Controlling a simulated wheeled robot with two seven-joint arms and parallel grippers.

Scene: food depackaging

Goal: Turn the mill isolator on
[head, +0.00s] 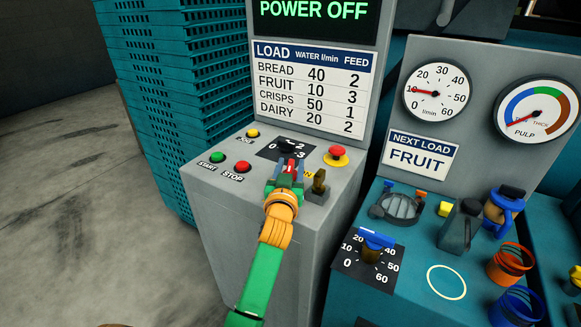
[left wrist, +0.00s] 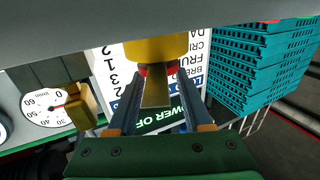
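The mill isolator appears to be the yellow-based switch with red parts (head: 290,168) on the grey cabinet top, largely covered by my gripper. In the left wrist view, which is upside down, its yellow body (left wrist: 165,47) shows with red edges and a tan block between my fingers. My left gripper (head: 288,161) reaches over the switch. In the left wrist view its dark fingers (left wrist: 156,88) stand on either side of the block with slim gaps, so it looks open; contact is unclear. The display (head: 313,10) reads POWER OFF. My right gripper is not in view.
A red emergency button (head: 337,152) and a brass lever (head: 319,182) stand close on the right. The green start (head: 217,157) and red stop (head: 243,166) buttons are left. Teal crates (head: 165,80) are stacked behind. A blue-handled valve (head: 376,240) is at right.

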